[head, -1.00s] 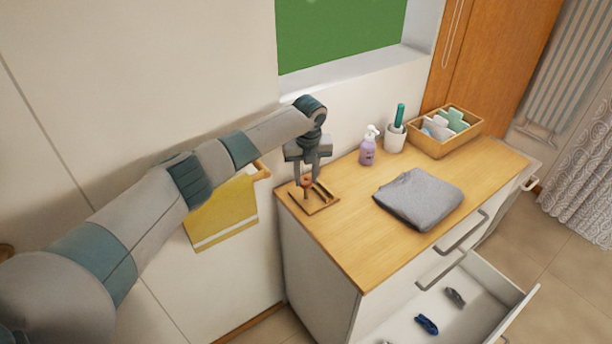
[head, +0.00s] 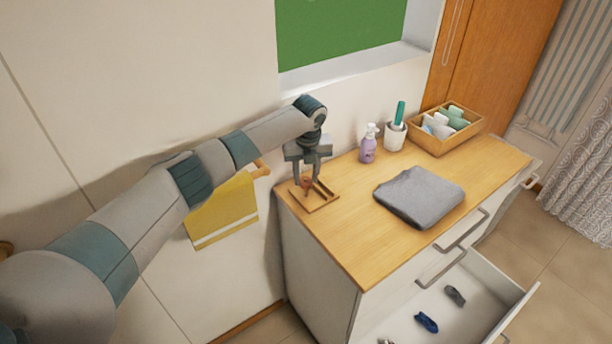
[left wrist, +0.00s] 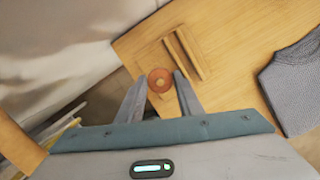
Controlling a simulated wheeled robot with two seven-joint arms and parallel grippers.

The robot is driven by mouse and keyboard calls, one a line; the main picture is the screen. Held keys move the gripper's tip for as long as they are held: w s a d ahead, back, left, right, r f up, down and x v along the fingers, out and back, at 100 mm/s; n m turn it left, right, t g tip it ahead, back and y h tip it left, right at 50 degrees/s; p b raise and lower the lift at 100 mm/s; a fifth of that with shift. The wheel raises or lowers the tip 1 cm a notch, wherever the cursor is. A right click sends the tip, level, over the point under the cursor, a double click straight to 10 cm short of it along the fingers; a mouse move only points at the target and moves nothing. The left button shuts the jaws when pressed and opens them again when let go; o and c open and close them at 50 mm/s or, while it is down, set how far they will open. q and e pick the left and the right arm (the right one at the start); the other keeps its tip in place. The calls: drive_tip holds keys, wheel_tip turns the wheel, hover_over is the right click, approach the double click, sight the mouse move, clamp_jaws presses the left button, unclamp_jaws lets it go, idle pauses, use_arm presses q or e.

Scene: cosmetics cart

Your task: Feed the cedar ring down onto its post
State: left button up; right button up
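The cedar ring (left wrist: 160,80) is a small reddish-brown disc with a darker spot at its middle, between my left gripper's fingertips. In the head view the ring (head: 306,184) is a small orange-red patch between the fingers, low over the near-left part of a small wooden tray (head: 323,205). My left gripper (left wrist: 161,76) points down, its fingers close against both sides of the ring; it looks shut on it. The post is mostly hidden by ring and fingers, so I cannot tell how far the ring is on it. My right gripper is not in view.
The tray sits at the left end of the wooden cart top (head: 350,240). A folded grey towel (head: 419,197), a purple pump bottle (head: 368,150), a white cup (head: 395,136) and a wooden box (head: 432,142) stand to its right. An open drawer (head: 480,310) juts out in front.

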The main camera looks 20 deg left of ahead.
use_arm(q)
drive_tip(key=o, duration=0.3)
drive_tip(key=shift+s+d+r+b, duration=0.1)
drive_tip(key=shift+r+b, duration=0.25)
drive_tip(key=shift+r, duration=0.45)
wheel_tip(320, 180, up, 16)
drive_tip(key=s+d+b, duration=0.1)
drive_tip(key=s+b, duration=0.1)
drive_tip(key=b, duration=0.2)
drive_tip(key=shift+f, duration=0.2)
